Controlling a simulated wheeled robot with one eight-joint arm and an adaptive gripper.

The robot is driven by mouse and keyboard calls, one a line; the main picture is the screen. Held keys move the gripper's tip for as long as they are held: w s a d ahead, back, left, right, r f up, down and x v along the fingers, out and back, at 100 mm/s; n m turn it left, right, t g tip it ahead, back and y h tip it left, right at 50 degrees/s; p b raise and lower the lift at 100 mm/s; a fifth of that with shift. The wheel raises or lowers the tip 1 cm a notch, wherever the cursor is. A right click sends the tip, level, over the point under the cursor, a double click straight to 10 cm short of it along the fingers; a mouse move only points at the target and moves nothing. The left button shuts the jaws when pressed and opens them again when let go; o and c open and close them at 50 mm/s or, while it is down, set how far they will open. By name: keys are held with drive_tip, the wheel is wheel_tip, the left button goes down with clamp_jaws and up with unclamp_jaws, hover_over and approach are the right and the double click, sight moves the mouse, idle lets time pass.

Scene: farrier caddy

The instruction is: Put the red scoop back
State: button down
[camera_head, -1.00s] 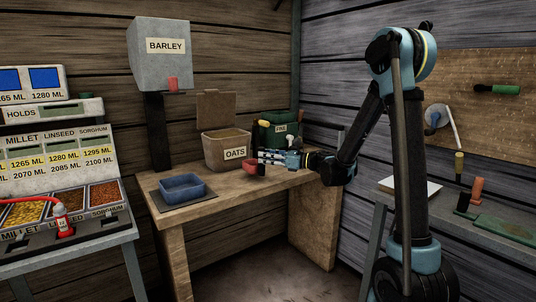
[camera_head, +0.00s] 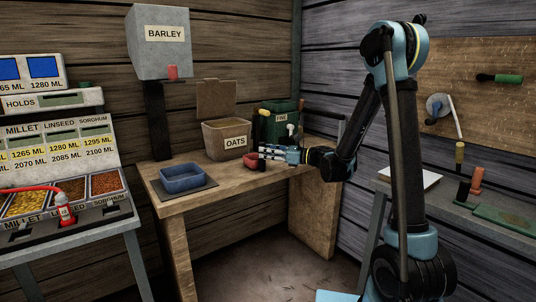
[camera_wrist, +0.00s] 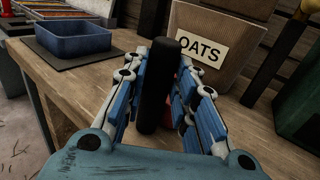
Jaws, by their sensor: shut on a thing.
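The red scoop (camera_head: 254,163) shows as a small red cup just in front of the oats bin, over the wooden table. My gripper (camera_head: 264,153) is shut on it. In the wrist view the scoop's black upright handle (camera_wrist: 158,85) stands between the blue and white fingers, and a bit of red shows low behind the right finger. I cannot tell whether the scoop touches the tabletop. The tan oats bin (camera_head: 227,139) stands just behind the scoop with its lid raised; it also shows in the wrist view (camera_wrist: 238,22).
A blue tray (camera_head: 183,178) lies on a dark mat at the table's left. A dark green container (camera_head: 277,123) stands right of the oats bin. The barley dispenser (camera_head: 158,45) rises behind the table. A grain station (camera_head: 60,155) stands left, a tool bench (camera_head: 490,225) right.

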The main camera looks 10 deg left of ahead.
drive_tip(key=shift+f, duration=0.4)
drive_tip(key=c, duration=1.2)
unclamp_jaws()
drive_tip(key=shift+d, duration=0.1)
drive_tip(key=d, duration=0.4)
drive_tip(key=s+d, duration=0.1)
drive_tip(key=d, duration=0.6)
drive_tip(key=shift+s+d, duration=0.25)
drive_tip(key=shift+d, duration=0.1)
